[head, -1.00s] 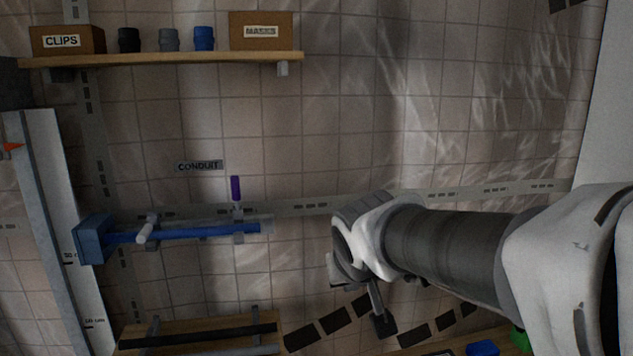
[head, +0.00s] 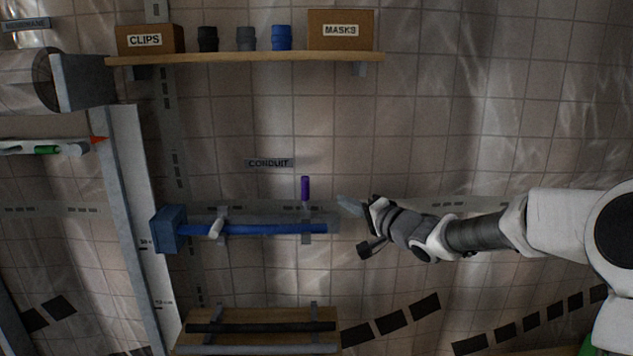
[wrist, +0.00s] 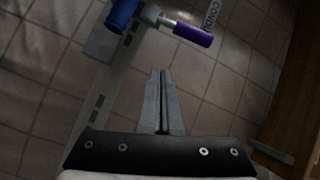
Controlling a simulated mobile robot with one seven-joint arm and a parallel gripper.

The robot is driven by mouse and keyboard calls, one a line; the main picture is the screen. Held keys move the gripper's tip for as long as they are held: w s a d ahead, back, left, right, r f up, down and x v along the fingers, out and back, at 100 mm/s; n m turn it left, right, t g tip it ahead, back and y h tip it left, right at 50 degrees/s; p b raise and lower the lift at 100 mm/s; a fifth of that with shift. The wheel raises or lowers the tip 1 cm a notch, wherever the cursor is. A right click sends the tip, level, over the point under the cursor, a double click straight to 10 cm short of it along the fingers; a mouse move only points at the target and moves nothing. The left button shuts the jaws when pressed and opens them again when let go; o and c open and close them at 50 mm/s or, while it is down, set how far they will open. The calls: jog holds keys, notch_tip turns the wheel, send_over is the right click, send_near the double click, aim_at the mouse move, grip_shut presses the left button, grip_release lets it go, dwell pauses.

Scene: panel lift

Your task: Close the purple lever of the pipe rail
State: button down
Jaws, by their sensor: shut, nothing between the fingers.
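The purple lever (head: 305,188) stands upright above the blue pipe (head: 265,229) near its right end, under the CONDUIT label (head: 270,163). In the wrist view the purple lever (wrist: 193,34) shows at the top, beside the blue pipe end (wrist: 122,14). A white lever (head: 216,228) lies across the pipe further left. My gripper (head: 348,206) is to the right of the purple lever and apart from it. In the wrist view my gripper (wrist: 162,75) has its two fingers together with nothing between them.
A shelf (head: 245,59) with boxes and several small cylinders is above the pipe. A lower rack (head: 260,340) with dark and grey bars is below. A blue block (head: 168,230) holds the pipe's left end.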

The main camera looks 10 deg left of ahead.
aim_at(317, 180)
jog(key=shift+w+r+m+g+y, duration=0.15)
jog(key=shift+r+m+y, duration=0.3)
jog(key=shift+y, duration=0.35)
jog(key=shift+w+r+m+g+y, duration=0.15)
jog(key=shift+r+m+y, duration=0.1)
jog(key=shift+r+y, duration=0.45)
jog(key=shift+f, duration=0.15)
jog(key=p+x, duration=0.1)
jog(key=x, duration=0.9)
jog(key=shift+s+p, duration=0.1)
jog(key=shift+p, duration=0.3)
jog(key=shift+s+f, duration=0.1)
jog(key=shift+s, duration=0.1)
jog(key=shift+s+d+f, duration=0.1)
jog(key=shift+s+f, duration=0.1)
jog(key=shift+s, duration=1.55)
